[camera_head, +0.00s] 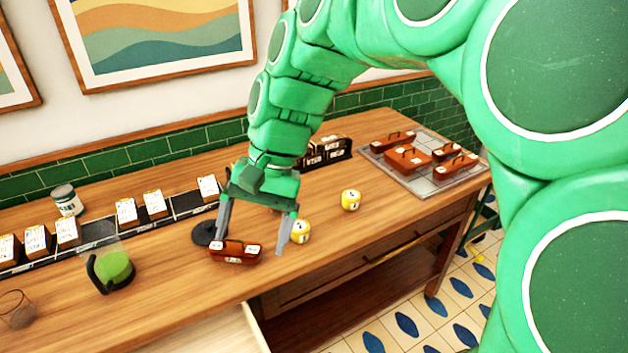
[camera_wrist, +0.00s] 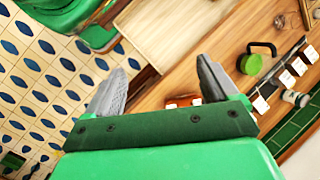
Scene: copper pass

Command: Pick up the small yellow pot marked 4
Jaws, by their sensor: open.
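Two small yellow pots with white marked faces stand on the wooden counter in the head view. One pot (camera_head: 351,200) stands clear, right of my gripper. The other pot (camera_head: 300,231) is just right of my gripper's right finger and partly behind it. Their numbers are too small to read for certain. My gripper (camera_head: 250,246) points down, open and empty, over the counter's front part. A red-brown lidded box (camera_head: 235,252) with a dark handle appears between and below its fingers. In the wrist view my gripper (camera_wrist: 164,72) is spread, with no yellow pot visible.
A green-filled jug (camera_head: 112,270) and a black disc (camera_head: 204,233) are left of my gripper. A row of labelled cards (camera_head: 126,211) runs along the back. A metal tray (camera_head: 447,187) with several red-brown boxes is at the right. An open drawer (camera_head: 215,335) juts out in front.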

